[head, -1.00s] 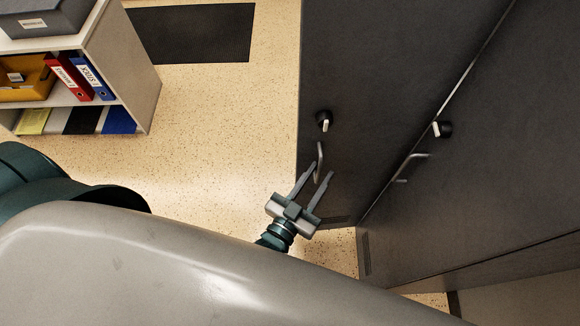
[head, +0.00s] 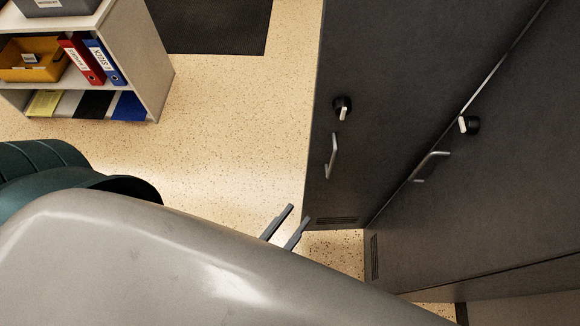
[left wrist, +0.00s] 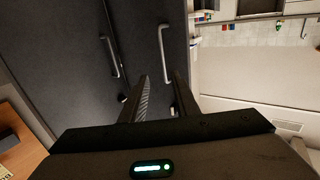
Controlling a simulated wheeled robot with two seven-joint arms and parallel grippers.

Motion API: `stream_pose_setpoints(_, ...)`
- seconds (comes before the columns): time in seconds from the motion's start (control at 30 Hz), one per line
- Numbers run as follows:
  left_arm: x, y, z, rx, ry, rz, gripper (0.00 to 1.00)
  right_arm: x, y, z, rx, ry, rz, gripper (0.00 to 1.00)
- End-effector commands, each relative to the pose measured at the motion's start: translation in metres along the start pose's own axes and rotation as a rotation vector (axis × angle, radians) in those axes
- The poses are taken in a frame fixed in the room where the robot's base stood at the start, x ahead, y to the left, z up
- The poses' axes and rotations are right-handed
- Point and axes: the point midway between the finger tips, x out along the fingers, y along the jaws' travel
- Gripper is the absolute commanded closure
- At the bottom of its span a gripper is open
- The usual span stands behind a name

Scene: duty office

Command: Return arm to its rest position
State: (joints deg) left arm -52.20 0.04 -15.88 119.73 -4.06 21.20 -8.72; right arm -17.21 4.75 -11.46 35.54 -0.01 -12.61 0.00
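My left gripper (head: 287,228) shows in the head view only by its two fingers, above the edge of my grey body; the rest of it is hidden. The fingers are apart with nothing between them, clear of the dark cabinet door handle (head: 332,156). In the left wrist view my gripper (left wrist: 160,85) is open and empty, with a cabinet handle (left wrist: 166,55) beyond the fingertips and not touched. My right gripper is not in view.
A dark cabinet (head: 400,110) with two closed doors, handles and black knobs stands at the right. A white shelf (head: 150,75) with binders and a yellow tray (head: 30,62) is at the upper left. A dark mat (head: 210,22) lies behind. The speckled floor (head: 230,140) between is clear.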

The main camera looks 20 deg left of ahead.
Motion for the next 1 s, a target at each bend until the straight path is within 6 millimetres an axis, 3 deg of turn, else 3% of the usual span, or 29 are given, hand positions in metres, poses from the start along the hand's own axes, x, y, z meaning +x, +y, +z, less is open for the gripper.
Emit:
stream_pose_setpoints(0.77,-0.007,0.000,0.001,0.000,-0.001,0.000,0.72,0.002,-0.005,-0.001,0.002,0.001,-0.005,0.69)
stream_pose_setpoints(0.87,-0.007,0.001,0.009,-0.001,-0.015,0.004,0.72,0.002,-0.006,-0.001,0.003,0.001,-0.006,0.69)
stream_pose_setpoints(1.0,-0.006,0.004,0.040,-0.001,-0.069,0.019,0.72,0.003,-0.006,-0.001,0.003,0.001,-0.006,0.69)
